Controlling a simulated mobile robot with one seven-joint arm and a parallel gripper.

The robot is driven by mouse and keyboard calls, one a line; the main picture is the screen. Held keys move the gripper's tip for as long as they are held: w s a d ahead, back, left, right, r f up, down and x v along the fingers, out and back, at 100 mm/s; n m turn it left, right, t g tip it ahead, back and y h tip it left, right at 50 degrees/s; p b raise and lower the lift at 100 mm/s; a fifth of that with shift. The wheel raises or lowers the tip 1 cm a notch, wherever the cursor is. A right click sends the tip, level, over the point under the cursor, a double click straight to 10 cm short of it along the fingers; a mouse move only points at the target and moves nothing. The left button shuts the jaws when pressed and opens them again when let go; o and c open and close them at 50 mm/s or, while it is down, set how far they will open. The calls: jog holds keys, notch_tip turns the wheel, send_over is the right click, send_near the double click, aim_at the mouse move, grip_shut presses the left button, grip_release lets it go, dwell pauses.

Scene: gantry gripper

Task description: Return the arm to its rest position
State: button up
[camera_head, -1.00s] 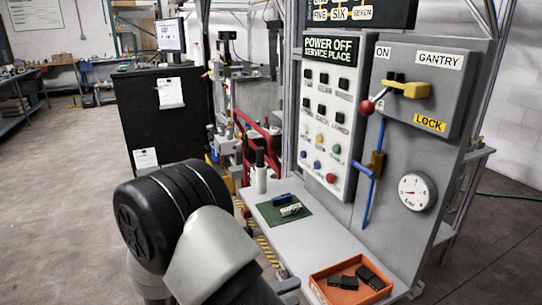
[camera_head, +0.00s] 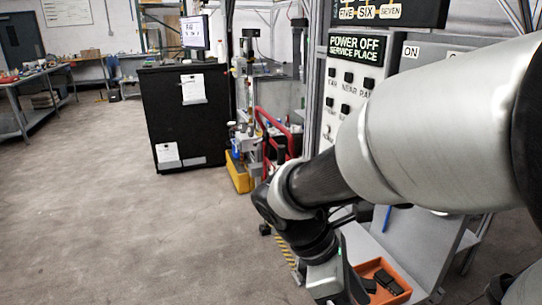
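My arm (camera_head: 430,140) reaches across the right half of the head view, its large silver link close to the camera. Its wrist (camera_head: 300,225) bends down in front of the white shelf at the lower middle. The end of the arm runs to the bottom edge of the view. My gripper's fingers do not show, so I cannot see whether they hold anything.
The orange tray (camera_head: 402,297) with black blocks sits on the shelf, right beside my wrist. A black cabinet (camera_head: 170,125) stands farther left. The floor at left is clear.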

notch_tip(320, 180, up, 23)
jog(key=a+m+t+y+p, duration=0.1)
jog(key=m+t+y+p, duration=0.5)
jog(key=m+p, duration=0.8)
jog(key=shift+s+a+m+t, duration=0.15)
jog(key=shift+s+m+t, duration=0.4)
jog(key=shift+m, duration=0.45)
jog(key=shift+w, duration=0.1)
